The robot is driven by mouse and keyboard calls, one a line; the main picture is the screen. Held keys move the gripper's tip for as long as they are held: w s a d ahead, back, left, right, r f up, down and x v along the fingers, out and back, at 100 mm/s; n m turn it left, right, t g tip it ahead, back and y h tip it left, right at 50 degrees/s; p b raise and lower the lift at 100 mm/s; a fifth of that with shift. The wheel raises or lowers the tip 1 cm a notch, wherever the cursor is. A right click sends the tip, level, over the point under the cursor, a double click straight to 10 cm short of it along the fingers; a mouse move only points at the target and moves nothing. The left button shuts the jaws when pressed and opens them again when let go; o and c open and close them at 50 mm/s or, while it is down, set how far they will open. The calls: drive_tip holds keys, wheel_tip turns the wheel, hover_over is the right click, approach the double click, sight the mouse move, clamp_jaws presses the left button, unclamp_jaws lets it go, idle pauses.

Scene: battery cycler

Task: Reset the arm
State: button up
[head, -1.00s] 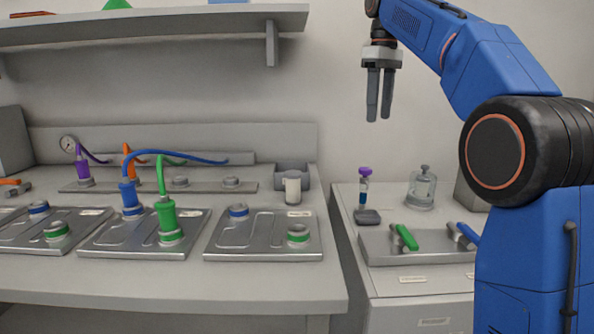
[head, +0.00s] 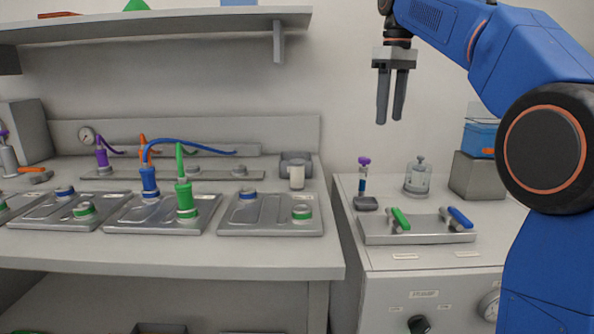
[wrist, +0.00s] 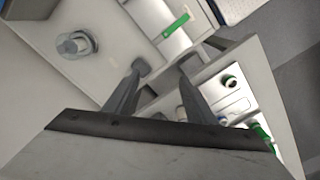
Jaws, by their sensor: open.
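My blue arm reaches up the right side of the head view. My gripper (head: 390,120) hangs from its end with the fingers pointing down. The two fingers are apart with nothing between them. The gripper is in the air in front of the wall, above the right-hand cabinet and clear of all objects there. In the wrist view the open gripper fingers (wrist: 160,82) also show, with the bench and cabinet far below them.
Left bench (head: 180,253) holds metal trays with blue and green connectors. A shelf (head: 160,24) hangs above it. The right cabinet carries a tray (head: 418,237) with green and blue handles, a glass jar (head: 418,177), a purple-topped vial (head: 363,176) and a grey block (head: 478,177).

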drive_tip(key=s+d+f+m+t, duration=0.2)
drive_tip(key=s+d+f+m, duration=0.1)
drive_tip(key=s+f, duration=1.4)
drive_tip(key=s+d+f+m+t, duration=0.2)
drive_tip(key=s+f+m, duration=0.3)
drive_tip(key=s+f, duration=1.3)
drive_tip(key=shift+d+f, duration=0.55)
drive_tip(key=shift+f, duration=0.4)
